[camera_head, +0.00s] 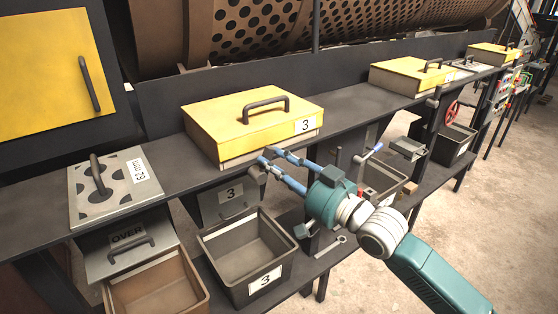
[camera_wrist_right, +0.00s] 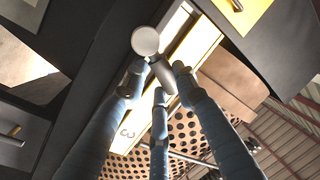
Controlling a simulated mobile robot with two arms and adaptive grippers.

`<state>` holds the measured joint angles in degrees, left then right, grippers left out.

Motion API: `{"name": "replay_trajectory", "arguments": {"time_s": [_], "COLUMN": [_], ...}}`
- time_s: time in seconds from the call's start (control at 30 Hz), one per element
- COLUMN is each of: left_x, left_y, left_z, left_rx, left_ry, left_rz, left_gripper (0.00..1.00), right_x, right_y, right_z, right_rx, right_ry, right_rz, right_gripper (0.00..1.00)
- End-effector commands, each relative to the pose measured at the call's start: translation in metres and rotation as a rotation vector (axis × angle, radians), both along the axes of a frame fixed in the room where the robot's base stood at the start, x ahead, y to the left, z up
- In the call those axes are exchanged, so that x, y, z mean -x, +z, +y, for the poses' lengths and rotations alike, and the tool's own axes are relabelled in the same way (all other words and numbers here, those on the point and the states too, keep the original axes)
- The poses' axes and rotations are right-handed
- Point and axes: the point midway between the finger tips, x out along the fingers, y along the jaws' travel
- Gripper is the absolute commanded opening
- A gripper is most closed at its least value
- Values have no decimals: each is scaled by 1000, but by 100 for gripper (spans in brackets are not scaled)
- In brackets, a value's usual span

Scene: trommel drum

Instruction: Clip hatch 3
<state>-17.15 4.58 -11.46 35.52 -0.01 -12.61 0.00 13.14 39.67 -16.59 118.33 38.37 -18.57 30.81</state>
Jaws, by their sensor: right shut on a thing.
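Hatch 3 (camera_head: 235,122) is a yellow lid with a dark bar handle and a white "3" label. It lies on the dark bench, and a pale strip shows under its front edge. In the right wrist view its yellow front (camera_wrist_right: 196,50) runs diagonally behind the fingers. My right gripper (camera_head: 268,162) is at the hatch's front edge, below the lid. It is shut on a small grey clip (camera_head: 257,174) with a round knob, which also shows between the fingers in the wrist view (camera_wrist_right: 146,41). Whether the clip bears on the lid is unclear. My left gripper is out of view.
Below the bench stand a grey bin (camera_head: 240,255) labelled 3 and a brown bin (camera_head: 160,290). A grey perforated plate (camera_head: 118,200) with a handle lies left of the hatch. Another yellow hatch (camera_head: 405,75) is farther right. The perforated drum (camera_head: 260,28) is behind.

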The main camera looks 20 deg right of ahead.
Motion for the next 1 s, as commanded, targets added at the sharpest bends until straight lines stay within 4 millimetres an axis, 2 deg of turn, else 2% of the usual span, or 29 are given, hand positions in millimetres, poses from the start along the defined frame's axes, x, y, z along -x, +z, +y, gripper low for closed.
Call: {"name": "replay_trajectory", "arguments": {"time_s": [0.1,0.5,1.0], "left_x": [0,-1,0], "left_y": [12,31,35], "left_z": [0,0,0], "left_rx": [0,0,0], "left_ry": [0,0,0], "left_rz": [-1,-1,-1], "left_gripper": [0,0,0], "right_x": [1,5,6], "right_y": [7,10,9], "right_z": [4,14,18], "right_rx": [101,341,418], "right_ry": [0,0,-1], "right_rz": [-35,-122,-151], "right_gripper": [0,0,0]}}
